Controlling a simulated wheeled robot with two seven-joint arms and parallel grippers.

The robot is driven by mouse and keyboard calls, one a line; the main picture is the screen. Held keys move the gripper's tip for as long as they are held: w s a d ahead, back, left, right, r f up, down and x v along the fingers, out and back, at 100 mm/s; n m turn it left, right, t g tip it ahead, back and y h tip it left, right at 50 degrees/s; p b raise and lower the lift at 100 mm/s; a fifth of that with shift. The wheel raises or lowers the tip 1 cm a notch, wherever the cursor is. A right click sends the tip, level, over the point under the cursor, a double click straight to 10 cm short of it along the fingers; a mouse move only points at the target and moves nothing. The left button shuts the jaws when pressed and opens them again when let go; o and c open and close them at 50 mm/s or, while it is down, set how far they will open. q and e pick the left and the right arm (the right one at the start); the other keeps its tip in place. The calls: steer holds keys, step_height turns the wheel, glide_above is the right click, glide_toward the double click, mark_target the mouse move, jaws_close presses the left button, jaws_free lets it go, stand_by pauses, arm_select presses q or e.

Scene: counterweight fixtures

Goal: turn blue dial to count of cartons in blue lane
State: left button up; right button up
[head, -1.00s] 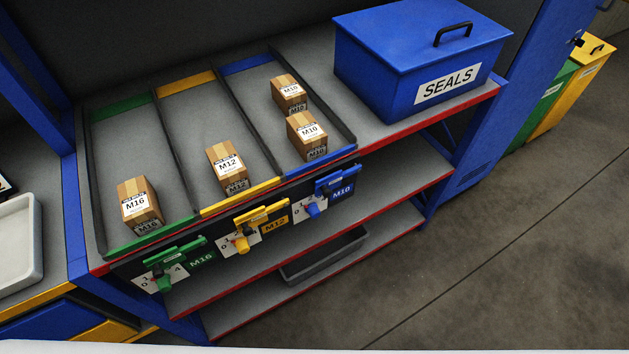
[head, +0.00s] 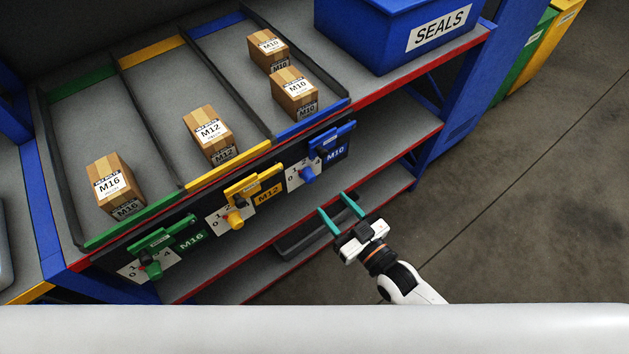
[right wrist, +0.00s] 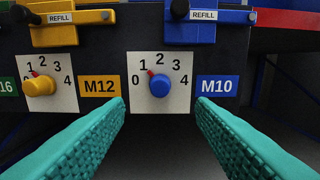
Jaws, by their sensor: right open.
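The blue dial (head: 308,174) is on the rack's front under the blue lane, beside the M10 label. In the right wrist view, the blue dial (right wrist: 160,86) sits on a white 0-to-4 plate, its red pointer toward 1. Two cartons show in the blue lane, a front M10 carton (head: 295,94) and a rear M10 carton (head: 268,50). My right gripper (head: 337,204) is open and empty, below and in front of the blue dial. In the right wrist view its teal fingers (right wrist: 161,105) spread either side of the dial's line, apart from it. My left gripper is out of view.
A yellow dial (right wrist: 39,86) and a green dial (head: 152,270) sit to the left. Blue (head: 332,138) and yellow (head: 254,184) REFILL parts jut out above the dials. A grey bin (head: 290,243) is on a lower shelf. A blue SEALS box (head: 375,40) stands right of the lanes.

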mark_target(312, 181)
steer(key=x, duration=0.8)
steer(key=shift+w+a+p, duration=0.2)
steer(key=shift+p, duration=0.1)
steer(key=c, duration=1)
steer(key=shift+o, duration=0.2)
steer(key=m, duration=0.3)
steer(key=shift+m, duration=0.4)
steer(key=shift+m+b, duration=0.4)
steer(key=shift+m, duration=1.5)
